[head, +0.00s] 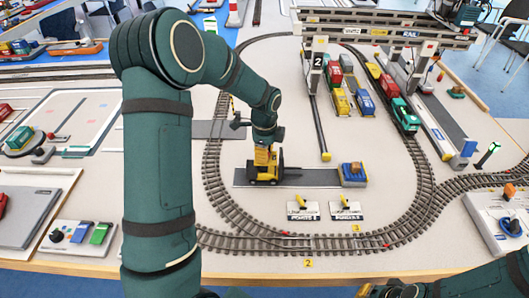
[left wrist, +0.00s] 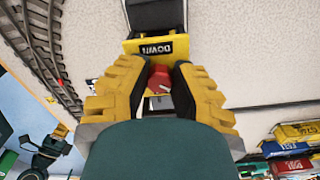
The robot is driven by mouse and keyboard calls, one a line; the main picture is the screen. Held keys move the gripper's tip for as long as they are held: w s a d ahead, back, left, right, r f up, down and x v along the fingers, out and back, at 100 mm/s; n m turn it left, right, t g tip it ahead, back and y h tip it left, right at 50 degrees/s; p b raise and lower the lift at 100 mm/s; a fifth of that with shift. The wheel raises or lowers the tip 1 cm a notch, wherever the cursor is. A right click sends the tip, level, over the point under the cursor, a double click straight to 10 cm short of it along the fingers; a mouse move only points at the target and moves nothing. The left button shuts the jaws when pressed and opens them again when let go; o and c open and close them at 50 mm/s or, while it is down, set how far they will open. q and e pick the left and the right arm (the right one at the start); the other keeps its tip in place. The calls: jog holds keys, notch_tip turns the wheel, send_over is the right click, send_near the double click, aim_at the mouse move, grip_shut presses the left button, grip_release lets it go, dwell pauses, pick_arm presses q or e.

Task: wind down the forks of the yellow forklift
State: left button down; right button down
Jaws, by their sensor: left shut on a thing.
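The yellow forklift (head: 264,178) stands at the left end of a dark grey strip, in the middle of the oval track. My left gripper (head: 266,153) comes down on it from above. In the left wrist view, the gripper's yellow-padded fingers (left wrist: 160,88) are closed around a red knob (left wrist: 158,76), which they partly hide. Beside the knob is a yellow plate marked DOWN (left wrist: 152,47). The forks and their height are not clear. My right gripper (head: 392,289) is partly in view at the bottom edge, too cut off to read.
Two small yellow-lever panels (head: 303,209) lie in front. Curved track (head: 220,205) surrounds this area. A gantry crane (head: 380,30) and coloured wagons (head: 340,100) stand behind right.

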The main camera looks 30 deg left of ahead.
pick_arm(q)
jog(key=shift+n, duration=0.4)
jog(key=n+p, duration=0.1)
jog(key=n, duration=0.3)
jog(key=shift+s+n, duration=0.15)
jog(key=shift+n, duration=0.25)
jog(key=n+p, duration=0.1)
jog(key=n, duration=0.4)
jog(key=shift+d, duration=0.15)
jog(key=n+p, duration=0.1)
jog(key=n, duration=0.4)
jog(key=shift+d+n+p, duration=0.1)
jog(key=shift+n+p, duration=0.2)
jog(key=shift+n, duration=0.1)
jog(key=shift+f+n+p, duration=0.1)
jog(key=shift+n+p, duration=0.6)
jog(key=shift+n, duration=1.6)
